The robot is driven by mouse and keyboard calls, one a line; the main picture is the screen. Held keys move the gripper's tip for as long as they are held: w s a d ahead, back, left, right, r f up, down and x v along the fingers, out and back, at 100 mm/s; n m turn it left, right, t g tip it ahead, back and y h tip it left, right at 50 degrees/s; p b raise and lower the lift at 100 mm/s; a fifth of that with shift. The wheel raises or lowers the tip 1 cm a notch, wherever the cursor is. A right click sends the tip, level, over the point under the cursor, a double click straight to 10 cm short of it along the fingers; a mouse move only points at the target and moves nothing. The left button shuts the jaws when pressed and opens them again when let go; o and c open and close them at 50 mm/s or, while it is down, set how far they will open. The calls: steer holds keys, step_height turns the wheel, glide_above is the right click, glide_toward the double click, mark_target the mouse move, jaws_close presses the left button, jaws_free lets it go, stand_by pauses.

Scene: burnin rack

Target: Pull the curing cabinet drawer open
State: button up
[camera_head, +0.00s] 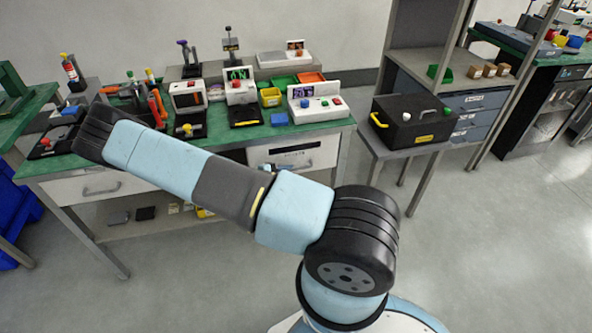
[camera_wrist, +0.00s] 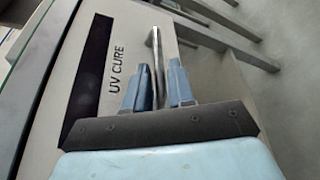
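The curing cabinet drawer is a pale front with a dark window strip and the words "UV CURE" (camera_wrist: 117,73) in the wrist view. It also shows under the green bench in the head view (camera_head: 327,150), partly hidden by my arm, and looks closed. Its metal bar handle (camera_wrist: 155,42) runs between the two blue fingers of my gripper (camera_wrist: 160,70). The fingers stand apart on either side of the bar, with a small gap visible, so the gripper looks open around the handle. In the head view my gripper is mostly hidden behind my arm.
The green bench (camera_head: 345,124) carries several devices and bins above the drawer. Another white drawer (camera_head: 75,190) is at the left. A black box (camera_head: 405,125) with a yellow handle stands on a side table at right. The grey floor (camera_head: 480,260) in front is clear.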

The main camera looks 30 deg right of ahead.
mark_target(295, 169)
steer(key=shift+x, duration=1.8)
jaws_close()
